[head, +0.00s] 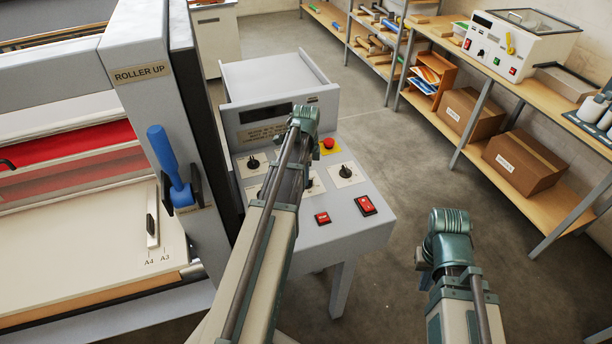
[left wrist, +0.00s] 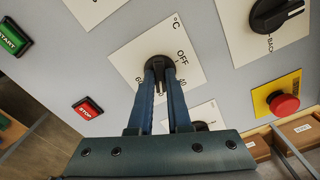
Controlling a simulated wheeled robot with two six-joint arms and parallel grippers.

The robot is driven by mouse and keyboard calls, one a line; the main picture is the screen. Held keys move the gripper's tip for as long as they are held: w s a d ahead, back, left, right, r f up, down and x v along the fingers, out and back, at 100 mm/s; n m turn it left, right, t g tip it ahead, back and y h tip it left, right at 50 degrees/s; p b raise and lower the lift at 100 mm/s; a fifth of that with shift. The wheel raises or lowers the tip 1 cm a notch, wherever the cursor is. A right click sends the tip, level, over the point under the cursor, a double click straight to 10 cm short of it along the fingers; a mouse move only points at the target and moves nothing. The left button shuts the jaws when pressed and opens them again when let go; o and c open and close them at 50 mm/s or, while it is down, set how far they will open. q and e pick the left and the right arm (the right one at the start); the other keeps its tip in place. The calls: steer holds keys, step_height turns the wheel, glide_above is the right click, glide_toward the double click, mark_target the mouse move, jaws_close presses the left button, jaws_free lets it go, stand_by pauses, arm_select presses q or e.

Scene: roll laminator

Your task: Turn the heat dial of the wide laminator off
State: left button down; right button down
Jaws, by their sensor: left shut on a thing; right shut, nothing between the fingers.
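The wide laminator's sloped grey control panel (head: 360,205) stands in the middle of the head view. In the left wrist view the heat dial (left wrist: 157,63) is a black knob on a cream plate marked °C, OFF, 40 and 60. My left gripper (left wrist: 160,75) is shut on this knob from the front, its two blue fingers on either side. The fingers cover part of the scale, so I cannot tell where the pointer stands. In the head view my left arm hides the dial. My right gripper (head: 428,265) is shut and empty, right of the panel; its fingertips barely show.
A red stop button (left wrist: 88,108), a green start button (left wrist: 10,37) and a red mushroom button (left wrist: 284,103) surround the dial. A blue roller lever (head: 165,160) stands left. Shelves with a smaller machine (head: 520,45) line the right wall. The floor between is clear.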

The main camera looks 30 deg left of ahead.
arm_select(q)
steer(key=n, duration=1)
steer(key=shift+n, duration=0.3)
steer(key=n, duration=0.3)
steer(key=shift+n, duration=0.3)
steer(key=n, duration=0.4)
steer(key=shift+n, duration=2.3)
steer(key=c, duration=0.9)
jaws_free()
steer(key=shift+o, duration=0.2)
